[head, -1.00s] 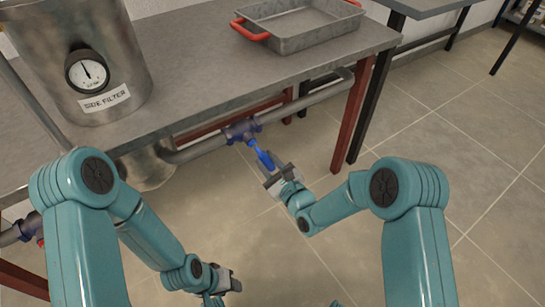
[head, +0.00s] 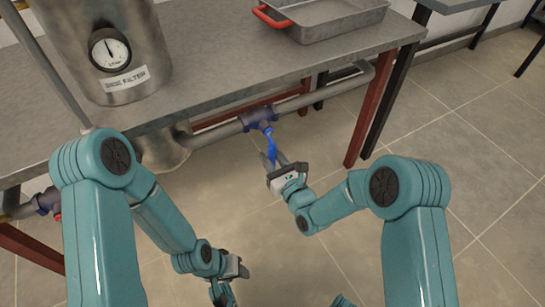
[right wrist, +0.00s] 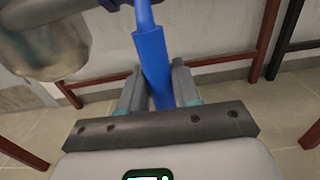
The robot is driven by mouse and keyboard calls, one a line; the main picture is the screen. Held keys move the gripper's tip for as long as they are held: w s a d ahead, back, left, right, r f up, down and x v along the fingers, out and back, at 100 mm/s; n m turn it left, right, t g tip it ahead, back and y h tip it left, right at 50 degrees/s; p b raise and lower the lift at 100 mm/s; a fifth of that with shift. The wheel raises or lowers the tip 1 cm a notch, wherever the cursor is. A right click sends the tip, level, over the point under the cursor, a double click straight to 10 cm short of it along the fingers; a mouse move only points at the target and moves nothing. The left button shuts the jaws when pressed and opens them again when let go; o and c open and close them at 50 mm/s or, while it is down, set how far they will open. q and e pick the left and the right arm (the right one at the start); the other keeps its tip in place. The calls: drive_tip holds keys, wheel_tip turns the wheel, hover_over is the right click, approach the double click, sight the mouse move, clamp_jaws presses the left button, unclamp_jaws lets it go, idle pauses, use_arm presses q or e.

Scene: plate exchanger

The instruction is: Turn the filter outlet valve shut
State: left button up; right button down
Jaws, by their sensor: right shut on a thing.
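The valve body (head: 258,117) is dark blue-purple and sits on the grey pipe below the table's front edge. Its bright blue lever (head: 270,145) hangs out from the pipe, pointing down in the head view. My right gripper (head: 276,164) is shut on the lever's lower end. In the right wrist view the lever (right wrist: 153,62) runs between the two grey fingers, and the valve body shows only at the top edge. My left gripper (head: 236,270) is low over the floor, away from the valve; its finger opening is unclear.
The grey table (head: 215,85) carries a steel vessel with a gauge (head: 110,50) and a "SIDE FILTER" label, and a metal tray (head: 325,22) with red handles. Another pipe fitting (head: 46,201) shows at lower left. A dark red leg (head: 372,118) stands right of the valve.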

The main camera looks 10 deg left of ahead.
drive_tip(key=shift+s+a, duration=0.15)
drive_tip(key=shift+s, duration=0.05)
drive_tip(key=c, duration=0.9)
unclamp_jaws()
drive_tip(key=shift+w, duration=0.1)
drive_tip(key=shift+s+d, duration=0.35)
drive_tip(key=p+v, duration=0.4)
drive_tip(key=v, duration=1.1)
drive_tip(key=shift+s, duration=0.2)
drive_tip(key=shift+d, duration=0.15)
